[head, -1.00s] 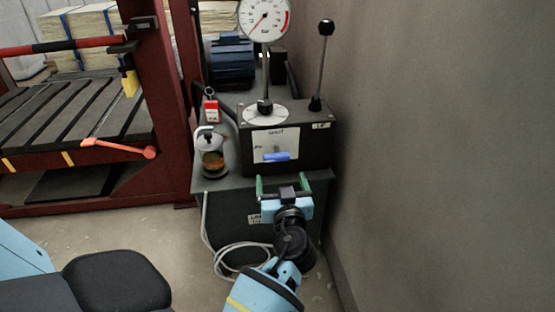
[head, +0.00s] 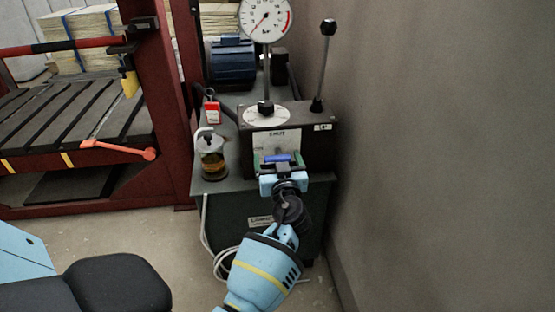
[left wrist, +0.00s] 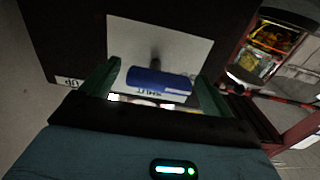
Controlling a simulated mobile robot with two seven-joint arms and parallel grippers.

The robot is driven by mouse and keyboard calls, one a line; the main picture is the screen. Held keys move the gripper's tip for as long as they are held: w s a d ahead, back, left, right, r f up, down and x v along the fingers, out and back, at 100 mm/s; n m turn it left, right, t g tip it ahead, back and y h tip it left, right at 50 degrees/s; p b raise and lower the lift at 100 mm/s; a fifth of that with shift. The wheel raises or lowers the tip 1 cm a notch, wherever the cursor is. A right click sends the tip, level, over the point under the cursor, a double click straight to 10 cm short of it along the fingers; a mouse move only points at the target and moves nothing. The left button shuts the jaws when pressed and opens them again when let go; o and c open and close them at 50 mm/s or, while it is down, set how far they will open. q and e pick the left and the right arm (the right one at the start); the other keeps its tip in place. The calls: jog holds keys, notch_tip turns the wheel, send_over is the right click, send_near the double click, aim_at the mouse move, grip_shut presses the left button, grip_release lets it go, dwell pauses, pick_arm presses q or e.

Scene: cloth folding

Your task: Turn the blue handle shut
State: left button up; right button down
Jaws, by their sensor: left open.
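The blue handle (head: 278,158) sits on the white plate (head: 268,137) on the front of the black box (head: 317,150). My left gripper (head: 280,160) is open right in front of it. In the left wrist view, the handle (left wrist: 158,82) lies crosswise between the two green fingers of my left gripper (left wrist: 160,72), one finger on each side. Whether either finger touches it I cannot tell. My right gripper is out of view.
A black-knobbed lever (head: 323,67) and a dial gauge (head: 266,20) rise from the box. A glass jar (head: 212,157) stands left of it. A bare wall (head: 430,150) is close on the right. A dark red press frame (head: 160,90) stands left.

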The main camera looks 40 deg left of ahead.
pick_arm(q)
jog(key=shift+w+a, duration=0.2)
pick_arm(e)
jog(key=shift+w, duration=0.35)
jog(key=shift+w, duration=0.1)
pick_arm(q)
jog(key=c, duration=1)
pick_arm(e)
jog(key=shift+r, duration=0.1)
